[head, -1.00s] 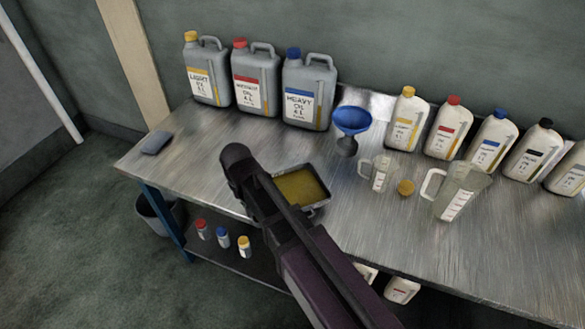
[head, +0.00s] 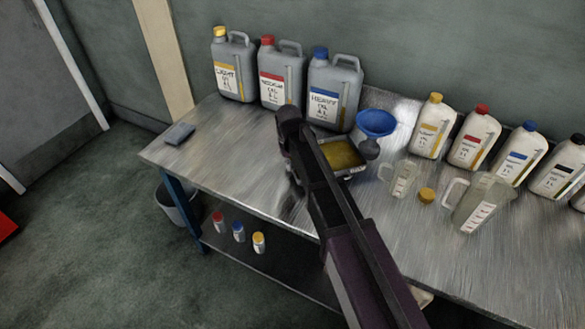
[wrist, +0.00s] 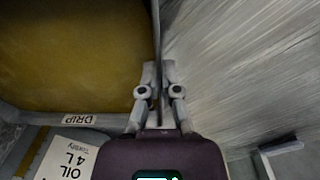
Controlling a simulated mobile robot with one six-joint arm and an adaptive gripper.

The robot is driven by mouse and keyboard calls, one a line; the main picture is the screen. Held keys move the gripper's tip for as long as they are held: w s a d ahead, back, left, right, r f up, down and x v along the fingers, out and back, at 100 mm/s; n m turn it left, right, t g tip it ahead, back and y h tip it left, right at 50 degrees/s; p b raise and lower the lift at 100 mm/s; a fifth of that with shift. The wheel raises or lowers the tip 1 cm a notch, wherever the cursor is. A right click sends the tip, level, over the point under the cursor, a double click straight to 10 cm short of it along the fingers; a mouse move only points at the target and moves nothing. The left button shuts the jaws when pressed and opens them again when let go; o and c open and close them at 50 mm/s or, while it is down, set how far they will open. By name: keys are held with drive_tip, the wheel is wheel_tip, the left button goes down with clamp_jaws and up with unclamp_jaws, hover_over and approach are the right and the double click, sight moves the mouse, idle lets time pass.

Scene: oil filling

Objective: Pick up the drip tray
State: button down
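The drip tray (head: 350,172) is a shallow grey metal tray with yellow-brown oil (head: 341,153) in it. In the wrist view it fills the upper left, with a "DRIP" label (wrist: 80,119) on its near wall. My gripper (wrist: 159,76) has its two fingers on either side of the tray's side wall, close together and shut on it. In the head view my arm hides the tray's left part and the fingers. The tray appears raised above the metal bench (head: 230,160), in front of the large oil cans.
Large grey cans (head: 335,92) stand behind the tray. A blue funnel (head: 375,122) is close to its right, then a small clear jug (head: 404,178), a yellow cap (head: 426,195) and a larger jug (head: 478,205). White bottles line the back right. The bench's left part is mostly clear around a dark pad (head: 179,134).

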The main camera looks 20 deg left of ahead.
drive_tip(key=shift+w, duration=0.25)
drive_tip(key=shift+w, duration=0.7)
drive_tip(key=shift+d+f+b, duration=0.1)
drive_tip(key=shift+f+b, duration=1.65)
drive_tip(key=shift+b, duration=0.05)
drive_tip(key=shift+f, duration=0.15)
drive_tip(key=c, duration=0.8)
unclamp_jaws()
wheel_tip(320, 180, up, 12)
drive_tip(key=p, duration=1.2)
drive_tip(key=shift+s+r, duration=0.2)
